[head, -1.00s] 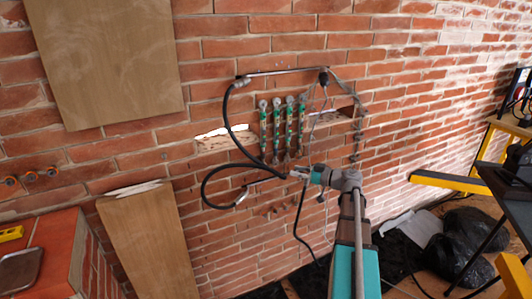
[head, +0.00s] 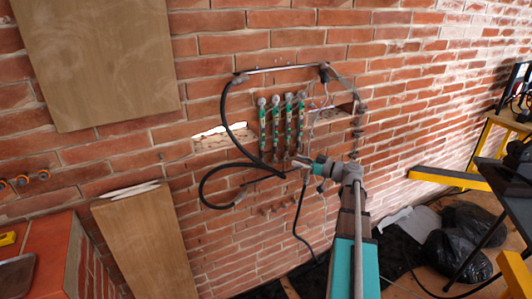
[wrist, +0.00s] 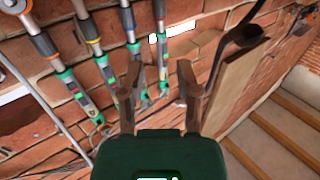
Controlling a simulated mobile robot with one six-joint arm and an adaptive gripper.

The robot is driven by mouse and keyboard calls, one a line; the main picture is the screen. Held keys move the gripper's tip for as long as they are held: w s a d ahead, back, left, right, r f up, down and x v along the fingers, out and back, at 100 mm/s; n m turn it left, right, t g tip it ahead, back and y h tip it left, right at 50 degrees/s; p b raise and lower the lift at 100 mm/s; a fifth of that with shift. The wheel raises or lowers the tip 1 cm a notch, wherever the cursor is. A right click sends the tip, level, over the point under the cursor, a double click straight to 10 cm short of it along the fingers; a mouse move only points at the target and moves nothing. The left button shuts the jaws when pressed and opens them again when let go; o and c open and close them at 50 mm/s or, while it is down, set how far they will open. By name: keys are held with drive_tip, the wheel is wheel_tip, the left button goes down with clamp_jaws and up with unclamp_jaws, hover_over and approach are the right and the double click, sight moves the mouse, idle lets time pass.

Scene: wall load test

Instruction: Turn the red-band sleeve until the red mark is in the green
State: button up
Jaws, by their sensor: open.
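Several slim bars with green sleeves (head: 276,128) hang side by side on the brick wall; they also show in the wrist view. There the leftmost bar has an orange-red band (wrist: 52,56), the second bar a yellow band (wrist: 94,42), the third a blue band (wrist: 129,22), and the rightmost bar (wrist: 162,45) a small reddish band. I cannot tell for certain which is the red-band sleeve. The red mark and green zone are too small to read. My gripper (wrist: 158,78) is open, with the lower ends of the two right bars between its fingers in the picture; contact is unclear.
A black hose (head: 228,130) loops left of the bars, and a cable (head: 300,215) hangs below. A wooden panel (head: 147,245) leans on the wall at left. A yellow-legged bench (head: 485,165) and black bags (head: 455,245) stand at right.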

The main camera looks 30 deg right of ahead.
sight(262, 153)
drive_tip(key=x, duration=1.3)
drive_tip(key=shift+w+a, duration=0.25)
clamp_jaws()
